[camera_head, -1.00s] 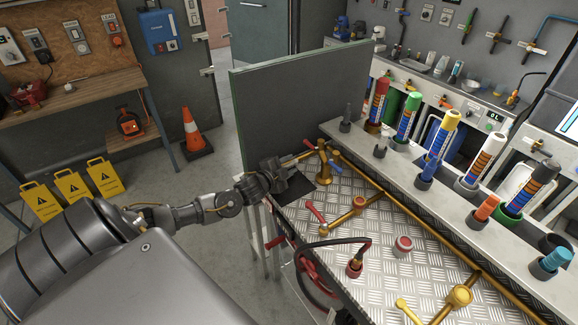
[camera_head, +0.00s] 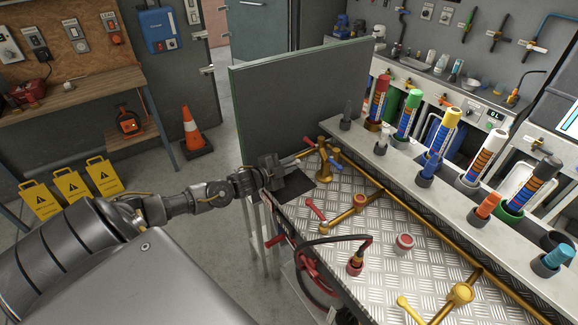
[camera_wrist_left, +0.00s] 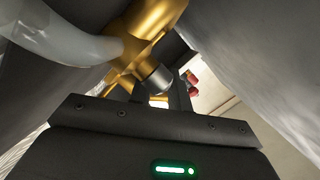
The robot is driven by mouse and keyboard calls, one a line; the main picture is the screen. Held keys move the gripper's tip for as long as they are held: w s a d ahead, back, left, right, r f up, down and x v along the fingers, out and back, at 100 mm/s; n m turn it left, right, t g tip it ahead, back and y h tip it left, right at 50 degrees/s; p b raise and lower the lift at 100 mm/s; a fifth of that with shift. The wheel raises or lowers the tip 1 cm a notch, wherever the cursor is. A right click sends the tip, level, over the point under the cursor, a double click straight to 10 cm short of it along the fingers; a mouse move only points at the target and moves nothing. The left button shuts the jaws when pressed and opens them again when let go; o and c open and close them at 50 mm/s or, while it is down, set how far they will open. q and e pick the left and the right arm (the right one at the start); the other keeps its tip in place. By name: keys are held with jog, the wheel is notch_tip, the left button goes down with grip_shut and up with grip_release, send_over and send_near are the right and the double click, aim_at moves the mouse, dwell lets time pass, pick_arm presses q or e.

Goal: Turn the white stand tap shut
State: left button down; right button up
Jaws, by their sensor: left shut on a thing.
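The stand tap is a brass upright (camera_head: 324,150) at the far left corner of the metal-topped bench; its brass body (camera_wrist_left: 150,30) fills the top of the left wrist view. A brass arm runs from it left into my left gripper (camera_head: 291,164). My left gripper is shut on the end of this arm, and its jaws hide what they hold. A pale, whitish curved piece (camera_wrist_left: 60,38) reaches the brass body in the left wrist view; it looks like the white handle, blurred by closeness. Red (camera_head: 309,142) and blue (camera_head: 335,164) levers also sit on the upright. My right gripper is not in view.
A dark green panel (camera_head: 300,105) stands just behind the gripper. Another brass valve (camera_head: 360,200) with a red lever (camera_head: 315,209) lies nearer on the bench. A red-ended hose (camera_head: 355,264) and coloured tubes (camera_head: 486,155) on a shelf stand right.

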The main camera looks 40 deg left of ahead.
pick_arm(q)
jog(key=h, duration=0.1)
jog(key=m+h+b, duration=0.2)
jog(key=shift+s+d+f+g, duration=0.1)
jog(key=shift+s+d+g, duration=0.2)
jog(key=shift+g, duration=0.1)
jog(key=shift+s+d+m+g+h+b, duration=0.2)
jog(key=shift+m+g+h+b, duration=0.3)
jog(key=shift+m+h, duration=0.4)
jog(key=c, duration=1.4)
grip_release()
jog(key=shift+c, duration=0.2)
jog(key=shift+s, duration=0.1)
jog(key=shift+s+a, duration=0.15)
jog(key=shift+s, duration=0.1)
jog(key=b+v, duration=0.1)
jog(key=v, duration=0.9)
